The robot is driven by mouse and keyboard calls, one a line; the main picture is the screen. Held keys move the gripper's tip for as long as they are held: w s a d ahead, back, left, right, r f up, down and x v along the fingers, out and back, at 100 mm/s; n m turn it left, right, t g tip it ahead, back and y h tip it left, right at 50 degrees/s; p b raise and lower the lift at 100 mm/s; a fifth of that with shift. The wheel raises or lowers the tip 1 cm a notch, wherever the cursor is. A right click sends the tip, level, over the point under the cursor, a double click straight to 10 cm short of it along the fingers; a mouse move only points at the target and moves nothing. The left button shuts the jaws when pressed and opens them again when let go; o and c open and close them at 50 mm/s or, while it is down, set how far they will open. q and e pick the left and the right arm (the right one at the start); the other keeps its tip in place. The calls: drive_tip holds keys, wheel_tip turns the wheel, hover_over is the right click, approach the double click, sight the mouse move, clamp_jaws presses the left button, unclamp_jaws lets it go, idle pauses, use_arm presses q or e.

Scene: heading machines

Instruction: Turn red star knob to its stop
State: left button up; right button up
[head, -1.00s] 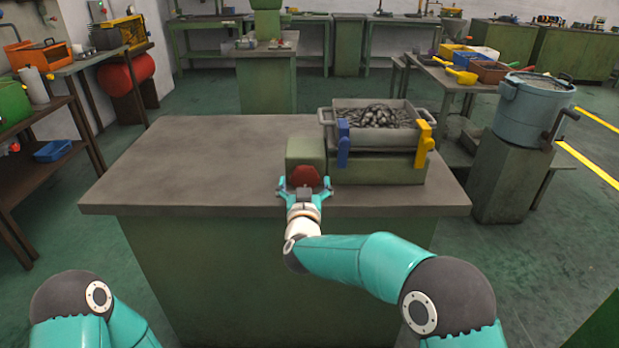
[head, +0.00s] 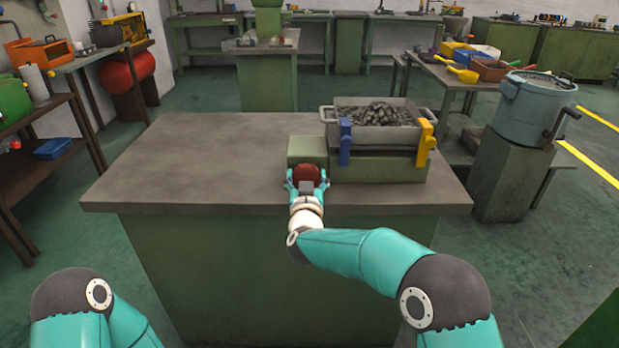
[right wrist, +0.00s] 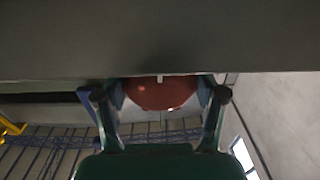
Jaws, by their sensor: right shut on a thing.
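The red star knob (head: 307,174) sits on the front of a green box (head: 307,148) on the workbench. My right gripper (head: 307,182) is shut on the knob, with one finger on each side of it. In the right wrist view the red knob (right wrist: 160,92) shows between the two fingers (right wrist: 162,98), and a small pale mark is on its face. The upper part of the knob is cut off there by a dark surface. My left gripper is out of view; only part of my left arm shows at the bottom left.
A grey tray of dark metal pieces (head: 380,113) sits on the machine right of the knob, with a blue clamp (head: 345,142) and a yellow clamp (head: 425,143) at its front. The workbench top (head: 190,165) is clear to the left. A blue drum (head: 530,110) stands at the right.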

drive_tip(key=shift+d+m+b, duration=0.1)
drive_tip(key=shift+m+b, duration=0.4)
drive_tip(key=m+b, duration=0.2)
drive_tip(key=shift+b, duration=0.3)
drive_tip(key=shift+m+b, duration=0.9)
drive_tip(key=shift+m, duration=0.3)
drive_tip(key=shift+r+m+b, duration=0.15)
drive_tip(key=shift+m+b, duration=0.45)
drive_tip(key=shift+m, duration=0.3)
drive_tip(key=o, duration=1.2)
drive_tip(key=shift+w, duration=0.1)
drive_tip(key=shift+c, duration=0.2)
